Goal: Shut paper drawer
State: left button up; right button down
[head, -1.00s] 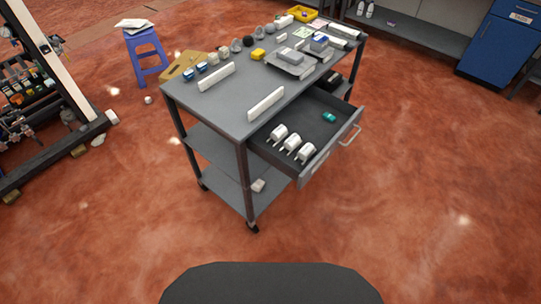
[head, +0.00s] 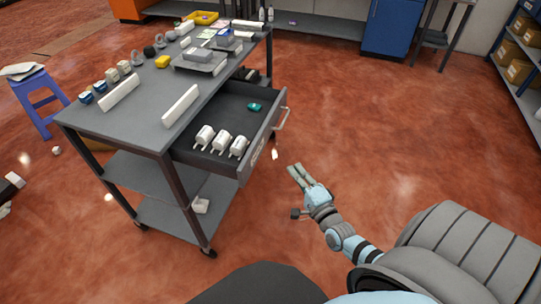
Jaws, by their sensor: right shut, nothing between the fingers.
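The drawer (head: 232,118) is pulled out from the right side of the grey cart (head: 150,130). Its handle (head: 281,119) is a light metal bar on the front panel, facing right. Inside lie several white cylindrical parts (head: 221,142) with thin tips and a small teal item (head: 254,107). My right gripper (head: 295,171) is shut and empty, right of and below the drawer front in the picture, apart from the handle. My left gripper is not in view.
The cart top holds white bars (head: 181,105), a grey tray (head: 201,61) and small parts. A blue stool (head: 38,98) stands left. A blue cabinet (head: 388,27) and shelves with boxes (head: 509,50) are at the back right. The floor right of the drawer is clear.

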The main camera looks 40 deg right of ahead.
jog(key=b, duration=0.2)
send_near(264, 140)
jog(key=w+d, duration=0.2)
jog(key=d, duration=0.1)
jog(key=shift+w+a, duration=1)
jog(key=shift+w, duration=0.3)
jog(key=shift+w, duration=0.1)
